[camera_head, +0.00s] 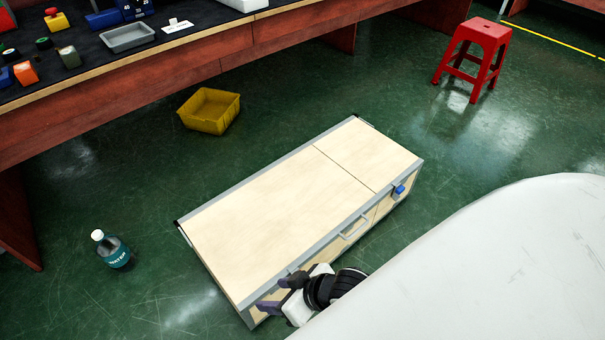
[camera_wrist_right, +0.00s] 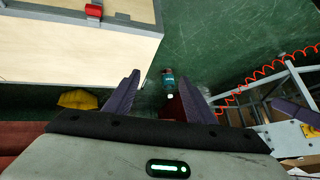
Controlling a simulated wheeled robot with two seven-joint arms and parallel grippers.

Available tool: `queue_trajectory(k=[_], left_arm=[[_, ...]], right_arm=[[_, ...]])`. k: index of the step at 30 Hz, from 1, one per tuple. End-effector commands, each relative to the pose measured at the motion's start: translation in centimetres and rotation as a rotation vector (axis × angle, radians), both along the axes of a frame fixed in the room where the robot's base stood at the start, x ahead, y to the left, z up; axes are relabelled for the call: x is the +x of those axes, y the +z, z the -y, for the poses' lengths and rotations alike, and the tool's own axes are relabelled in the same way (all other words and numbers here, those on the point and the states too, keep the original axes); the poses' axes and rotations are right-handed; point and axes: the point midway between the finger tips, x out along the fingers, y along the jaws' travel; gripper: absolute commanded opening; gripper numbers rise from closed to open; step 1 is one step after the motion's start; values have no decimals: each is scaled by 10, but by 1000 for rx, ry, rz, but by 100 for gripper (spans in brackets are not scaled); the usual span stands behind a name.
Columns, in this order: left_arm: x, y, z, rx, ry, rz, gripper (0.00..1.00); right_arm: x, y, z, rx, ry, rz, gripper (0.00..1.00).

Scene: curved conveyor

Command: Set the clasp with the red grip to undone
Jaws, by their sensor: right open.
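A light wooden case (camera_head: 270,205) with grey metal edging lies on the green floor, its lid down. A blue clasp (camera_head: 398,190) sits on its front side near the right end. The red-gripped clasp (camera_wrist_right: 93,11) shows on the case edge at the top left of the right wrist view; I cannot make it out in the head view. My right gripper (camera_head: 281,294) is at the front-left end of the case; it also shows in the right wrist view (camera_wrist_right: 159,76), open and empty, apart from the red clasp. A purple finger-like part (camera_wrist_right: 292,112) may be my left gripper.
A handle (camera_head: 353,228) is on the case front. A water bottle (camera_head: 112,249) stands left of the case, a yellow bin (camera_head: 209,110) behind it. A red stool (camera_head: 476,55) is far right. A cluttered workbench (camera_head: 130,95) runs along the back left.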

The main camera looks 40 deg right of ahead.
Motion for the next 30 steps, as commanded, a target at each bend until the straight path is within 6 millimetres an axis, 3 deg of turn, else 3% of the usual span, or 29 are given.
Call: queue_trajectory(k=[1,4,9,13,20,30], left_arm=[[4,-33,6,-9,-15,-1,31],[7,-53,15,-22,-42,-16,31],[7,-74,26,-38,-81,-38,31],[6,-80,30,-43,-99,-47,31],[7,-80,36,-58,-117,-46,31],[15,-61,56,-171,-131,41,31]], right_arm=[[12,-44,12,-28,6,-24,50],[24,-81,37,-77,-19,-92,50],[39,-122,89,-170,-100,-178,50],[45,-134,116,-216,-154,-214,50],[51,-149,128,-235,-183,-230,50],[74,-208,125,-233,-181,-228,50]])
